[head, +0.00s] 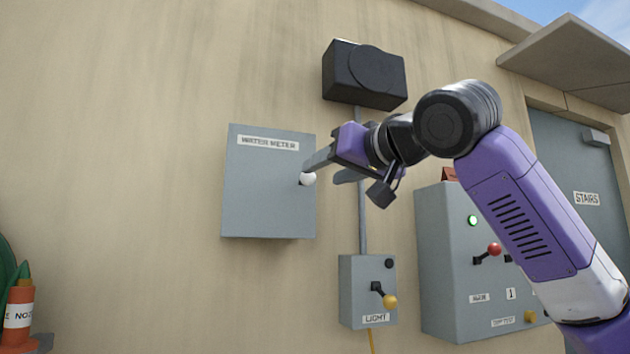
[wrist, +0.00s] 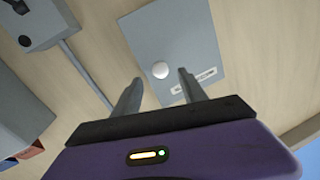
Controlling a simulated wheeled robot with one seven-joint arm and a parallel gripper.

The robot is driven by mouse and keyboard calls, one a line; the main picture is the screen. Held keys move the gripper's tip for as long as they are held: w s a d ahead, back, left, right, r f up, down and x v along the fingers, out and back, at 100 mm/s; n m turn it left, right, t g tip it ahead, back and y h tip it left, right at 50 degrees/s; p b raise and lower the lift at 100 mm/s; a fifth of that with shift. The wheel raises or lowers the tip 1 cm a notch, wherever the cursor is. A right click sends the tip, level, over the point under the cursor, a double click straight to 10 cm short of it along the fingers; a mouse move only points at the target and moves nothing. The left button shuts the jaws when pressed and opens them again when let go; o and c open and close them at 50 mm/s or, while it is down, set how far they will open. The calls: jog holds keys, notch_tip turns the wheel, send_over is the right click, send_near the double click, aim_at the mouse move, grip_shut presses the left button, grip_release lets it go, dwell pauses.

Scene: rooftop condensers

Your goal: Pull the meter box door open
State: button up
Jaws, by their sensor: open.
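The grey meter box (head: 262,195) is fixed to the wall and carries a "WATER METER" label. Its door looks shut, with a white round knob (head: 308,179) near the right edge. My gripper (head: 325,170) is at the box's right side, close to the knob. In the wrist view, my gripper (wrist: 158,85) is open, its two fingers apart. The knob (wrist: 160,70) shows between and just beyond the fingertips, with nothing held. The meter box door (wrist: 177,40) also shows there, with its label beside the right finger. I cannot tell whether a finger touches the knob.
A dark box (head: 364,75) hangs above right. A light switch box (head: 367,290) with a yellow-tipped lever is below. A larger grey cabinet (head: 440,270) with a red-knobbed lever stands right, near the stairs door (head: 580,160). The wall left of the meter box is bare.

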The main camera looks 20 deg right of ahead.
aim_at(312, 177)
jog(key=w, duration=0.3)
jog(key=w+a+p, duration=0.1)
jog(key=w, duration=0.3)
jog(key=shift+w+a, duration=0.2)
jog(key=shift+w, duration=0.05)
jog(key=shift+c, duration=0.2)
grip_shut()
dwell(1.0)
